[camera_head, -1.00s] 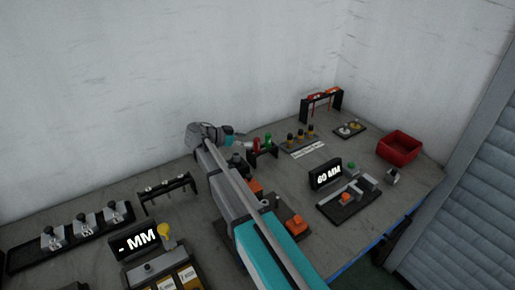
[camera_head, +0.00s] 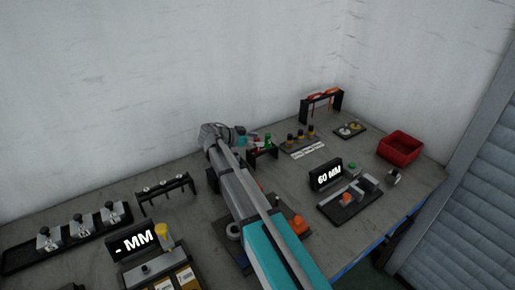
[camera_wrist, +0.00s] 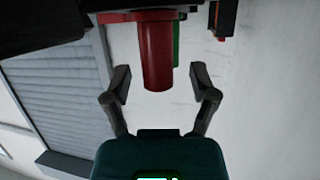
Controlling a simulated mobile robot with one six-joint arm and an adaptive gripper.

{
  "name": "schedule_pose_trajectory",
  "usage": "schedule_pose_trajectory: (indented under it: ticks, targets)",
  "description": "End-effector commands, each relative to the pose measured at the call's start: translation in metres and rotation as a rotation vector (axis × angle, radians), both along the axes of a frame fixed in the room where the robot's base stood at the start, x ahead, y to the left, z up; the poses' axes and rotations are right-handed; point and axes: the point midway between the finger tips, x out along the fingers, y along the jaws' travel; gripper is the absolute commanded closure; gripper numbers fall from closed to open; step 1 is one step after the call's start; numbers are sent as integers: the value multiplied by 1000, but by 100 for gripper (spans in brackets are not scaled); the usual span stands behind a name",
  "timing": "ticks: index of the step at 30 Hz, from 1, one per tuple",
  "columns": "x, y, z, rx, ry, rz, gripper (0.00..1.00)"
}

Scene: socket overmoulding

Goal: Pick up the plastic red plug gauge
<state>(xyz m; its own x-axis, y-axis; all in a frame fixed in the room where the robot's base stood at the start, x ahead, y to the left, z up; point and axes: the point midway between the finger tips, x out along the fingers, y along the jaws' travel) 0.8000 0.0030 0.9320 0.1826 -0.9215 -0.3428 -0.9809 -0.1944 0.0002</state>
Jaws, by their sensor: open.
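The red plug gauge (camera_wrist: 156,52) fills the upper middle of the wrist view as a plain red cylinder with a wider red collar at its upper end in the picture. My gripper (camera_wrist: 160,84) is open, with one finger on each side of the red cylinder. Gaps show between both fingers and the gauge. In the head view my gripper (camera_head: 250,140) is at the small black rack (camera_head: 263,153), and the red gauge is mostly hidden there.
A green gauge (camera_wrist: 177,46) stands just behind the red one. Black stands with yellow-topped gauges (camera_head: 300,137) and orange-red tools (camera_head: 322,97) are further right, with a red bin (camera_head: 400,148). A wall is close behind the rack.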

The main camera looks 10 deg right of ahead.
Motion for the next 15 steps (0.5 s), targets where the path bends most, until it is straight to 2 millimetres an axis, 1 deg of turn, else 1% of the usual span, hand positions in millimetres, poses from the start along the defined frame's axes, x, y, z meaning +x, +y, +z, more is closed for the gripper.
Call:
schedule_pose_trajectory:
  ticks: [11, 14, 15]
  targets:
    - [0, 1, 0, 0, 0, 1, 25]
    - [0, 1, 0, 0, 0, 1, 42]
    - [0, 1, 0, 0, 0, 1, 49]
